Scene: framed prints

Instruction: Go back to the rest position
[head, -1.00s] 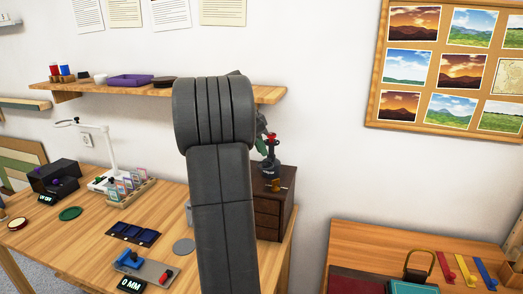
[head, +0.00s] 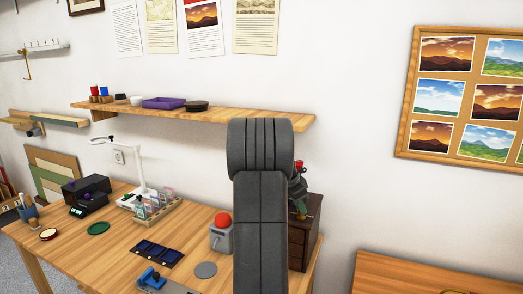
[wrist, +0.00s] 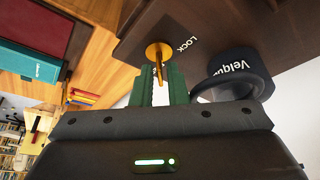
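My arm fills the middle of the head view, and my gripper (head: 301,208) shows only partly past its right side, beside a dark brown drawer chest (head: 304,243). In the wrist view, the green fingers of my gripper (wrist: 161,85) stand apart. A brass knob or key (wrist: 159,50) lies just beyond and between their tips, with a gap visible around its stem. It sits on the dark brown surface (wrist: 215,22) beside the word LOCK. Whether the fingers touch it is hard to tell.
A dark ring-shaped item (wrist: 240,68) marked "Velqu" is right of the fingers. The desk (head: 120,245) holds a white lamp (head: 140,165), a red-topped grey box (head: 222,235) and blue panels (head: 157,253). A wall shelf (head: 230,113) runs behind my arm.

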